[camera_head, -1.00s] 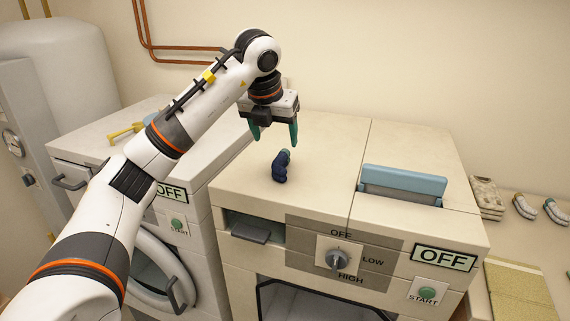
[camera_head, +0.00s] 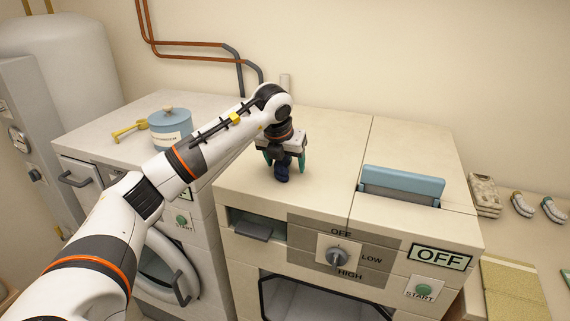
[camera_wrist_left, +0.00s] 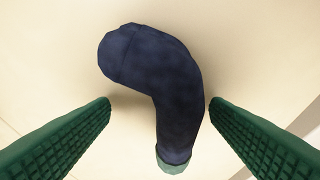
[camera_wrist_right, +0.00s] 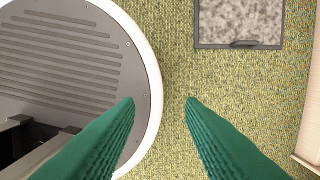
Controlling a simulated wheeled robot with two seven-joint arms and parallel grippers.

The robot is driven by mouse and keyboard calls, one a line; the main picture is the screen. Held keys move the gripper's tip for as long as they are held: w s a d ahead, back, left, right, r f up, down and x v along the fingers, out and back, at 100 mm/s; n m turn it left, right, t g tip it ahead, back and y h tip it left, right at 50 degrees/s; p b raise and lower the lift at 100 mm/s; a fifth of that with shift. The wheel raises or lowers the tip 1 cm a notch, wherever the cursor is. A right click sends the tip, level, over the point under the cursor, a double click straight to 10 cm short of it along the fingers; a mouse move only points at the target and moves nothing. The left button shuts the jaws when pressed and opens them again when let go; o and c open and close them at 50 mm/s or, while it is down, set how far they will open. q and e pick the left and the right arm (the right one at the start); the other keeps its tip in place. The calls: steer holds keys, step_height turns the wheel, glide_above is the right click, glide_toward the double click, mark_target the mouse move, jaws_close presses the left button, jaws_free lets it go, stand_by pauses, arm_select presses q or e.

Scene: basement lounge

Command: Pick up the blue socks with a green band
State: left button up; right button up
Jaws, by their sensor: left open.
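The blue socks (camera_head: 281,173) lie on top of the dryer-like machine, partly hidden by my left gripper in the head view. In the left wrist view the socks (camera_wrist_left: 165,85) are dark blue, bent, with a green band at the lower end. My left gripper (camera_head: 285,160) is open, pointing down over them. In the left wrist view its two green fingers (camera_wrist_left: 160,103) stand on either side of the socks, with gaps showing. My right gripper (camera_wrist_right: 160,102) shows only in its own wrist view, its green fingers apart with nothing between them, above a green carpet.
The machine top (camera_head: 330,140) is clear around the socks. A blue-grey flap (camera_head: 402,184) stands up at its right. A blue lidded pot (camera_head: 170,128) and a yellow tool (camera_head: 128,129) are on the left washer.

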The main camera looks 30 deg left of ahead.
arm_select(q)
steer(key=shift+f, duration=0.15)
steer(key=c, duration=1.1)
